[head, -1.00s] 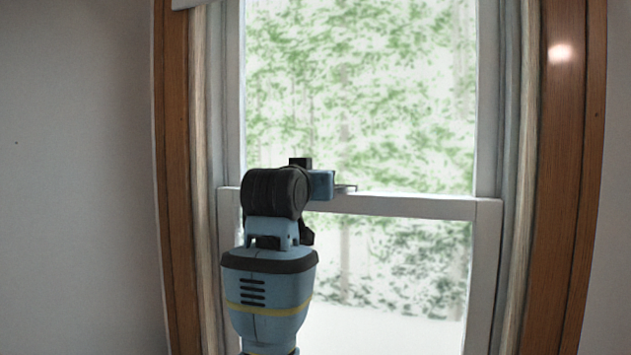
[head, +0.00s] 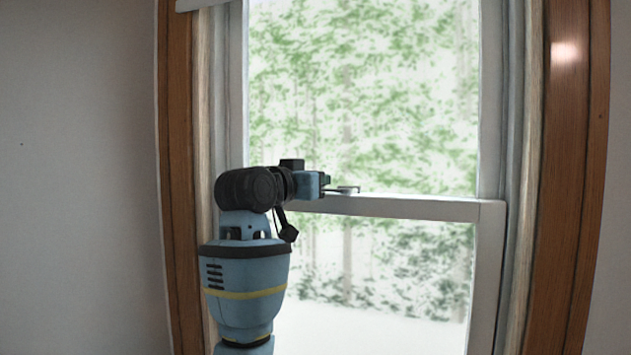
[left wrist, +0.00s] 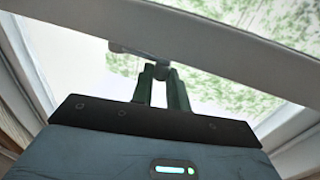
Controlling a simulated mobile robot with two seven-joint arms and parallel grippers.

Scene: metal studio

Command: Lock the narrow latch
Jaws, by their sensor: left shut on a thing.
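The narrow latch (head: 347,189) is a small grey metal piece on top of the white meeting rail of the window. Only its right part shows in the head view. My left gripper (head: 328,187) reaches it from the left, with its fingers mostly hidden by the hand. In the left wrist view, the two dark fingers (left wrist: 163,76) are close together at the latch (left wrist: 125,48), shut on its small lever (left wrist: 160,64). How far the lever is turned I cannot tell. My right gripper is in neither view.
The white meeting rail (head: 420,207) runs across the window below the latch. Wooden trim (head: 567,180) frames the window on both sides. Free room lies in front of the glass to the right of my left arm.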

